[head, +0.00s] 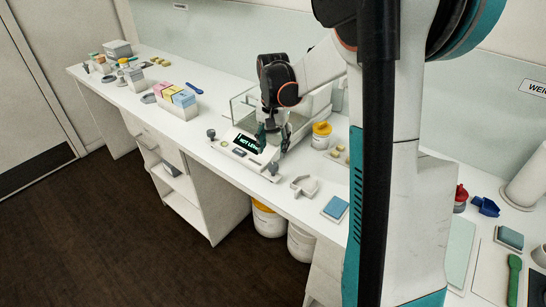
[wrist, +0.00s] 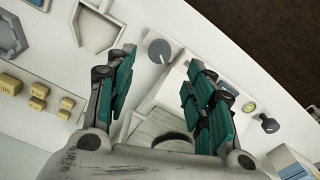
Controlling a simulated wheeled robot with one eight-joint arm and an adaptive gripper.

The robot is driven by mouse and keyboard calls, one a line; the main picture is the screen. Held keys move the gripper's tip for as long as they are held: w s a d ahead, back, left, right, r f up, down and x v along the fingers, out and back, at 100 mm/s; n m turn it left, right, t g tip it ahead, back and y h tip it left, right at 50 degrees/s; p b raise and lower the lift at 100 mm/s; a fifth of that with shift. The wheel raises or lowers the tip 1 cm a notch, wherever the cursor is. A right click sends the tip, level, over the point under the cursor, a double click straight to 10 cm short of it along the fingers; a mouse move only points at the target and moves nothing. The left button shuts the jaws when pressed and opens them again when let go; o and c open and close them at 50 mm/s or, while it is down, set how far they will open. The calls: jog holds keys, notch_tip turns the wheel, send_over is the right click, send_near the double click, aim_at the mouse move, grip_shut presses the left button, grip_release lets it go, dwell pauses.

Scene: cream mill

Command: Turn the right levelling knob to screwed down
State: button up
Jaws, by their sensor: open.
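The white balance has a lit display (head: 247,143) that appears to read "NOT LEVEL", and a glass enclosure (head: 241,106) behind it. The right levelling knob (head: 273,168) is a small grey knob at the balance's right front corner. In the wrist view the right knob (wrist: 160,50) lies between and slightly beyond my fingertips, apart from them. The left knob (head: 211,133) also shows in the wrist view (wrist: 268,123), near a green-yellow bubble level (wrist: 249,107). My gripper (head: 273,136) is open and empty above the balance; its teal fingers (wrist: 161,63) hide part of it.
A pale scoop-shaped dish (head: 304,186) lies close to the right knob. A yellow-lidded jar (head: 321,134) and small yellow blocks (wrist: 37,97) stand to the right. A blue pad (head: 335,208) lies nearby. Coloured boxes (head: 178,99) stand farther left along the bench.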

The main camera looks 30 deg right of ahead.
jog(key=shift+r, duration=2.35)
jog(key=s+a+r+n+t+p, duration=0.1)
jog(key=s+a+r+n+t, duration=0.2)
jog(key=a+r, duration=0.35)
jog(key=s+a+r+n+t+p, duration=0.1)
jog(key=s+a+r+n+p, duration=0.15)
jog(key=s+a+r, duration=0.45)
jog(key=s+a+f+n+t+b, duration=0.1)
jog(key=s+f+n+b, duration=0.1)
jog(key=s+f, duration=0.3)
jog(key=s+a+f+n+t+b, duration=0.2)
jog(key=s+f+b, duration=0.1)
jog(key=s+f, duration=0.2)
jog(key=shift+s+a+f, duration=0.25)
jog(key=shift+s, duration=0.3)
jog(key=shift+n, duration=0.25)
